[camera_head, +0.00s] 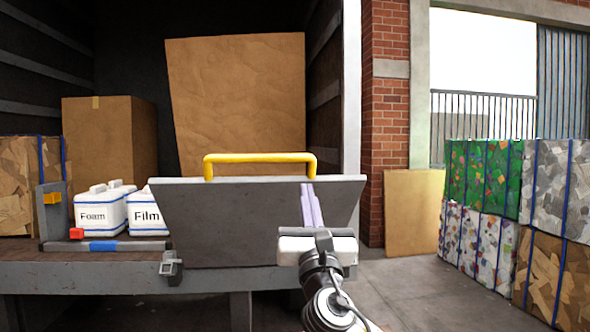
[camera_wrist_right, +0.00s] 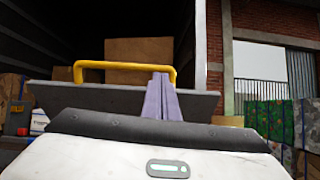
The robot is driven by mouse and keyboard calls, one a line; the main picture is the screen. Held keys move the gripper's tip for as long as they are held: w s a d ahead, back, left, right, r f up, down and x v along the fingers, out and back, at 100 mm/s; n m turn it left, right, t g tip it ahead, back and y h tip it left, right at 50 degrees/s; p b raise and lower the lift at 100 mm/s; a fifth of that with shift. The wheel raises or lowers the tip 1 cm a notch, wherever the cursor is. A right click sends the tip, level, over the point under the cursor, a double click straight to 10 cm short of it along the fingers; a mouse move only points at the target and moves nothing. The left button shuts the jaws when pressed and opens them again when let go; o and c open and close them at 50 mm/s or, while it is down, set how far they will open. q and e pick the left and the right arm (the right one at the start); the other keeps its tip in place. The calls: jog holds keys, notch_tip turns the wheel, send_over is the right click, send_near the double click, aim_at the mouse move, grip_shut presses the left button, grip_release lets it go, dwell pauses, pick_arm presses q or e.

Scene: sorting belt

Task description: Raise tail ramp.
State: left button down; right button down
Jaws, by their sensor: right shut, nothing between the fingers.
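The tail ramp (camera_head: 235,225) is a dark grey panel at the truck's rear, standing up from the bed edge and tilted. A yellow bar handle (camera_head: 255,157) runs along its top edge; it also shows in the right wrist view (camera_wrist_right: 90,65). My right gripper (camera_head: 308,190) is shut and empty, its pale purple fingers pointing up in front of the ramp. Its tips lie near the right end of the handle; I cannot tell whether they touch it. In the right wrist view the fingers (camera_wrist_right: 162,80) overlap the handle's right part. My left gripper does not show.
White jugs marked Foam (camera_head: 98,214) and Film (camera_head: 145,217) stand on the truck bed left of the ramp. A latch (camera_head: 171,266) sits at the bed's edge. Cardboard boxes (camera_head: 110,140) stand inside. Strapped bales (camera_head: 485,180) stand at right; the floor (camera_head: 410,280) between is clear.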

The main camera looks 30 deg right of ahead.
jog(key=a+f+n+y, duration=0.1)
jog(key=a+f, duration=0.1)
send_near(289, 160)
jog(key=x, duration=0.6)
jog(key=shift+w+d+r, duration=0.1)
jog(key=shift+w, duration=0.1)
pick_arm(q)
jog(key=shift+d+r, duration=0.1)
